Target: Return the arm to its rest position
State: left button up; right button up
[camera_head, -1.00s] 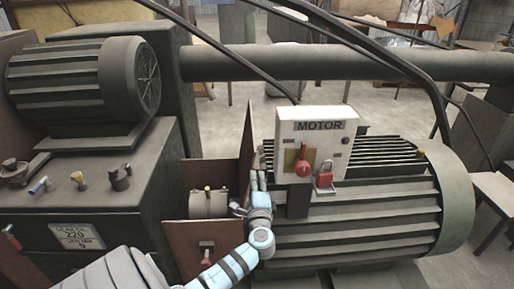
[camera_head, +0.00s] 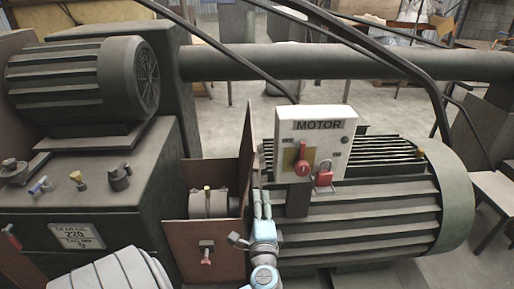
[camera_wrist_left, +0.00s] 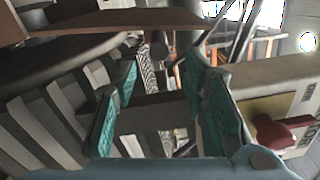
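My left gripper (camera_head: 262,196) is in front of the left end of the large ribbed motor (camera_head: 370,215), below and left of the white MOTOR box (camera_head: 328,132). Its two fingers point up and it holds nothing. In the left wrist view, the teal finger pads of the gripper (camera_wrist_left: 160,78) stand well apart with a clear gap between them. The box's red switch (camera_head: 301,168) also shows at the right of the left wrist view (camera_wrist_left: 280,132). A red padlock (camera_head: 324,179) hangs on the box. My right gripper is not in view.
A brown panel (camera_head: 244,165) stands close left of my left gripper. Further left is a dark machine housing (camera_head: 85,195) with knobs and a smaller motor (camera_head: 85,85) on top. A thick pipe (camera_head: 300,62) and dark cables cross above. Open floor lies behind.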

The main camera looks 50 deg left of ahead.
pick_arm(q)
jog(key=shift+v, duration=0.9)
